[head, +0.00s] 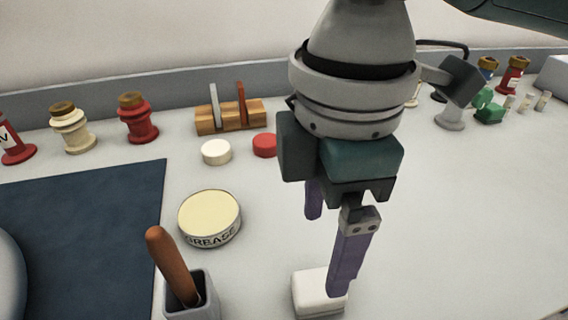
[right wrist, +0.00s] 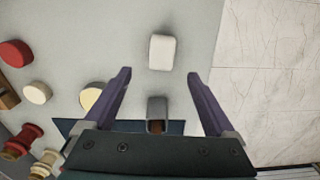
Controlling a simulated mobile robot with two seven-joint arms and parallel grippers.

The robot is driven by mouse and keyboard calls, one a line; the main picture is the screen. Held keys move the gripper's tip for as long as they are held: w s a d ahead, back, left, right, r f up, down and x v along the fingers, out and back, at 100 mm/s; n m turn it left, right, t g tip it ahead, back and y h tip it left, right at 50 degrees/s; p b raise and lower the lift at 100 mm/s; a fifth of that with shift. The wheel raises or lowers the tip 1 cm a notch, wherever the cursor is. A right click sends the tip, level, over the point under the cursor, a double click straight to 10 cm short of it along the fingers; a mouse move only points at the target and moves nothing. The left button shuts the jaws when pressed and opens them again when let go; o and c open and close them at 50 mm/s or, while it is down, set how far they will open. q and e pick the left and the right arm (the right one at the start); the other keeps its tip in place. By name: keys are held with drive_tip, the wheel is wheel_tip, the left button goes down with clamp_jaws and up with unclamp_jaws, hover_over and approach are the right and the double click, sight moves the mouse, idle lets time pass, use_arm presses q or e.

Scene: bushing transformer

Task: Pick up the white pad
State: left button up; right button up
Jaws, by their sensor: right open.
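The white pad (head: 312,290) is a small rounded block lying on the grey worktop at the bottom middle of the head view. In the right wrist view the white pad (right wrist: 162,52) lies a little beyond the fingertips, between their lines. My right gripper (head: 327,256) points down over the worktop, and one purple finger hides part of the pad in the head view. In the right wrist view the right gripper (right wrist: 159,73) is open with nothing between its fingers. I cannot tell the exact height above the pad. My left gripper is out of view.
A grease tin (head: 210,216) and a grey holder with an orange-brown handle (head: 173,265) stand left of the pad. A dark blue mat (head: 85,235), white and red caps, a wooden rack (head: 230,118) and several bushings lie further off. The worktop right of the pad is clear.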

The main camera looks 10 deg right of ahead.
hover_over(320, 284)
drive_tip(key=f, duration=0.4)
drive_tip(key=shift+w+a+f, duration=0.2)
drive_tip(key=shift+a, duration=0.05)
drive_tip(key=f, duration=0.5)
drive_tip(key=shift+s+d+f, duration=0.2)
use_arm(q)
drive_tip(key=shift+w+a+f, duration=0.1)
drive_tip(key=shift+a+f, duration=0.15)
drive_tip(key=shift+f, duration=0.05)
use_arm(e)
drive_tip(key=c, duration=0.5)
clamp_jaws()
drive_tip(key=shift+r, duration=0.2)
use_arm(q)
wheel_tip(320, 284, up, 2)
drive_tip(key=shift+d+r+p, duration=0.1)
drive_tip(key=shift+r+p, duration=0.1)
drive_tip(key=shift+p, duration=0.8)
use_arm(e)
wheel_tip(320, 284, up, 20)
drive_tip(key=shift+f, duration=0.15)
